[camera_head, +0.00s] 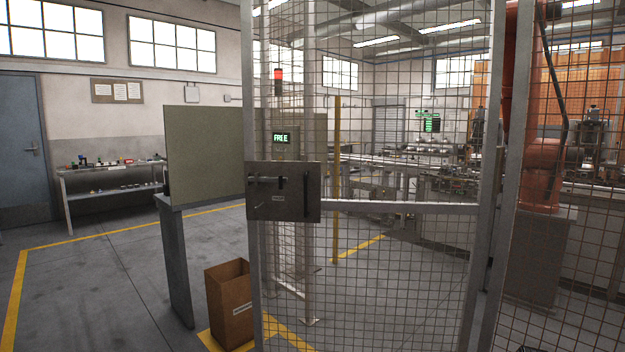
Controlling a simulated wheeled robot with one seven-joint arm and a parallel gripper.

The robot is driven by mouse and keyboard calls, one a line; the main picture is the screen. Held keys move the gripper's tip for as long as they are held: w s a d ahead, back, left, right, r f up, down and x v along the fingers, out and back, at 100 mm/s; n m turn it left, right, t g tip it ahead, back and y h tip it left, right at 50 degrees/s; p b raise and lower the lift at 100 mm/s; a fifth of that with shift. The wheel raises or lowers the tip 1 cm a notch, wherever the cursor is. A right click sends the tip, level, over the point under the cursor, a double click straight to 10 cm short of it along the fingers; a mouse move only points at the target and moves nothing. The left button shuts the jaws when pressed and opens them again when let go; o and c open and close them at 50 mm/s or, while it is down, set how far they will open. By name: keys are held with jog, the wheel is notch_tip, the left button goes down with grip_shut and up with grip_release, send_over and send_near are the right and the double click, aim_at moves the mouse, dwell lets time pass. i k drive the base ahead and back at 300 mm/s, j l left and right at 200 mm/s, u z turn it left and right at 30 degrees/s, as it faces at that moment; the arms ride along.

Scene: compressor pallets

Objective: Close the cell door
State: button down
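The cell door (400,205) is a grey metal frame with wire mesh, filling the middle of the head view. A metal lock plate (285,191) with a bolt on its left and a dark upright handle (307,193) sits at the door's left, free edge. A fence post (309,255) with a foot on the floor stands behind that edge. The door's edge looks nearer to me than this post, so the door appears to stand open towards me. The hinge side is by the post at right (488,200). The door's bottom is cut off. My gripper is not in view.
A cardboard box (231,305) stands on the floor left of the door, beside a grey stand with a panel (205,150). Fixed mesh fence (570,260) and an orange robot (543,170) are at right. A workbench (110,172) stands at the left wall. Floor at left is clear.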

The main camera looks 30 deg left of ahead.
aim_at(299, 201)
jog(key=i+l+u, duration=0.1)
jog(key=i+u, duration=0.25)
jog(key=i+l+u, duration=0.25)
jog(key=i+u, duration=0.15)
jog(key=i, duration=0.05)
